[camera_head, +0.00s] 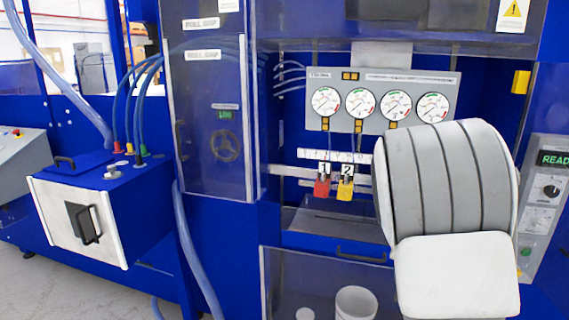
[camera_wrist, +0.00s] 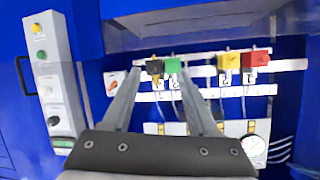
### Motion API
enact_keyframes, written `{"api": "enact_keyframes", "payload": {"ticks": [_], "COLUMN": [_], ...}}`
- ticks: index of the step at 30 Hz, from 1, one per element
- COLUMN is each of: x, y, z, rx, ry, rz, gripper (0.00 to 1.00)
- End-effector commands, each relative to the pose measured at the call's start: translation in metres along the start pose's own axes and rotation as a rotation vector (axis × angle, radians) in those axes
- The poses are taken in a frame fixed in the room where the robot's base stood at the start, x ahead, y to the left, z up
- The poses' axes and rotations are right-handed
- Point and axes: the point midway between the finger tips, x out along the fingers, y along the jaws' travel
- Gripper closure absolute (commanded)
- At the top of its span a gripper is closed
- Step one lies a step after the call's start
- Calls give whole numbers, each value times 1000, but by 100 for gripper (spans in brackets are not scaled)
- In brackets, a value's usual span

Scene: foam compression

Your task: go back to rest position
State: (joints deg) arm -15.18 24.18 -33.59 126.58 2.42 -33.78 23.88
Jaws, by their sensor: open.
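My gripper (camera_wrist: 158,80) shows in the wrist view with its two long grey fingers apart and nothing held between them. Beyond the fingertips hang a black tag (camera_wrist: 154,67) and a green tag (camera_wrist: 173,66) on a pale rail. To their right hang a yellow tag (camera_wrist: 229,62) and a red tag (camera_wrist: 256,60). In the head view the red tag (camera_head: 322,188) and yellow tag (camera_head: 345,190) hang under the gauges. There my white and grey arm covers the right side, and the gripper, black tag and green tag are hidden.
A gauge panel (camera_head: 385,97) with several dials sits above the tags. A control box (camera_head: 545,200) stands at the right, close to my arm, and shows in the wrist view (camera_wrist: 50,75). A clear lower cover (camera_head: 285,280) has a white cup (camera_head: 355,302) behind it.

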Motion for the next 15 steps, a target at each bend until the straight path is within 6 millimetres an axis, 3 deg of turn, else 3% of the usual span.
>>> {"api": "enact_keyframes", "payload": {"ticks": [8, 15], "x": [-75, -158], "y": [-25, -43], "z": [2, 8], "rx": [26, -44], "ry": [-233, -407], "rz": [-56, -140], "gripper": [41, 41]}}
